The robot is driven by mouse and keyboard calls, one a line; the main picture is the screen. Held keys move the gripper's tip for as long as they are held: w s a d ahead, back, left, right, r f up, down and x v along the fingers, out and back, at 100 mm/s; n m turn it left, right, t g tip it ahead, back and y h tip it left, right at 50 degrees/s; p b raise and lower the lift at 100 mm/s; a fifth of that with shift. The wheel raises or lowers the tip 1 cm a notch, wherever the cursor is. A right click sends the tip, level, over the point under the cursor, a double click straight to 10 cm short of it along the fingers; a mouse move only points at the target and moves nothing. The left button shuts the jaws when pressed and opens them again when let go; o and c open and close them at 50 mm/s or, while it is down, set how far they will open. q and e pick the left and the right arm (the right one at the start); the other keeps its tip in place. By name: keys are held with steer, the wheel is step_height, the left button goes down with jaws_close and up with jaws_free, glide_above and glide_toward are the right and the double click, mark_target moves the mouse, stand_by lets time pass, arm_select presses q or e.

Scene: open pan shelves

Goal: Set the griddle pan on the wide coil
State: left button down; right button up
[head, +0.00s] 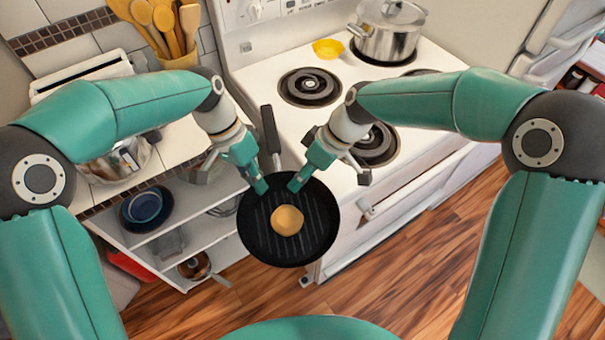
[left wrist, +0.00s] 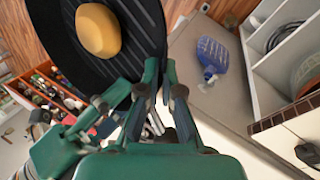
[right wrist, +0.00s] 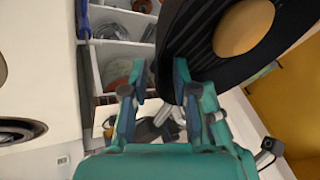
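The black ridged griddle pan (head: 262,232) is in the air in front of the stove's left front corner, with a round tan piece of food (head: 287,220) on it. Its handle (head: 269,130) points toward the stove. My left gripper (head: 262,186) is shut on the rim left of the handle; the left wrist view shows its fingers (left wrist: 160,75) either side of the rim. My right gripper (head: 294,184) is shut on the rim right of the handle, as the right wrist view shows (right wrist: 162,80). A bare coil (head: 310,87) is at back left; another (head: 378,146) is partly behind my right arm.
A lidded steel pot (head: 388,40) stands on a back coil, with a yellow dish (head: 328,49) beside it. Another coil shows partly at right. Open shelves (head: 215,185) with dishes stand left of the stove. Wooden utensils (head: 178,62) stand in a holder at back left.

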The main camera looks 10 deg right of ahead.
arm_select(q)
steer(key=shift+s+r, duration=0.1)
arm_select(e)
steer(key=shift+w, duration=0.1)
jaws_close()
steer(key=shift+w+d, duration=0.1)
arm_select(q)
steer(key=c, duration=1.2)
jaws_free()
steer(key=shift+c, duration=0.2)
